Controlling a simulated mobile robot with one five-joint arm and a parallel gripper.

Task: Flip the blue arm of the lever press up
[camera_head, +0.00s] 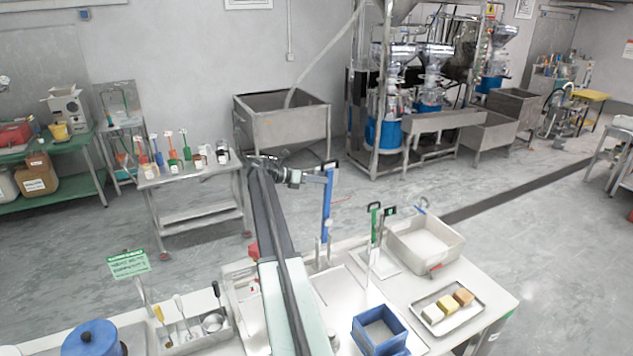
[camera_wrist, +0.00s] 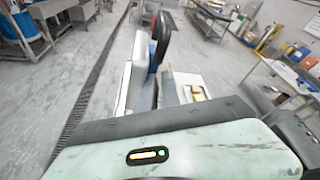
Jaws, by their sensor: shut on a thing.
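The lever press's blue arm (camera_head: 327,214) stands about upright at the table's far side, with a dark handle (camera_head: 329,164) on top. In the wrist view, the dark handle (camera_wrist: 161,28) shows close up beside a pale finger of my gripper (camera_wrist: 148,66). A bit of the blue arm (camera_wrist: 153,58) shows there; the rest is hidden by the finger and wrist.
A green-armed press (camera_head: 376,224) stands to the right. Beyond it are a grey bin (camera_head: 455,247) and a tray (camera_head: 428,298) of blocks. A blue open box (camera_head: 362,342) is at the front. A tool tray (camera_head: 196,343) lies left.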

